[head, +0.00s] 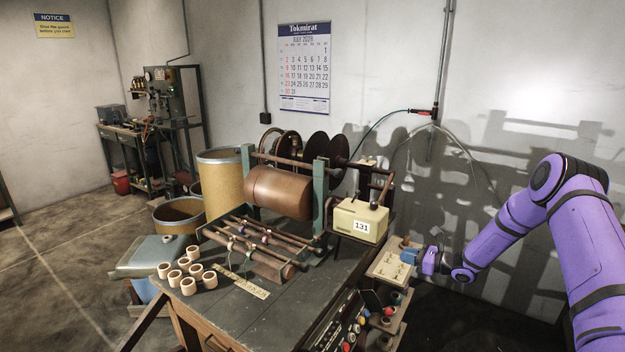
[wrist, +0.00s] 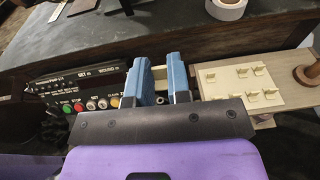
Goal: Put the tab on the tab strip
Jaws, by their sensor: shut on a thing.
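My gripper (head: 410,256) is at the right, low beside the bench, at the edge of a cream panel (head: 385,267) that carries several small tabs. In the wrist view the two blue fingers of my gripper (wrist: 161,75) stand a small gap apart. A small pale piece, seemingly the tab (wrist: 159,73), shows between them, mostly hidden. The cream panel (wrist: 225,90) with its upright cream tabs lies just right of the fingers. I cannot tell for sure whether this panel is the tab strip; a pale marked strip (head: 243,283) also lies on the bench's front edge.
A control box (wrist: 85,85) with coloured buttons is left of the fingers. A wooden spool (wrist: 308,74) stands right of the panel. The winding machine with its brown drum (head: 278,192) and a cream counter reading 131 (head: 360,221) fills the bench. Several pale rings (head: 187,270) sit at the left.

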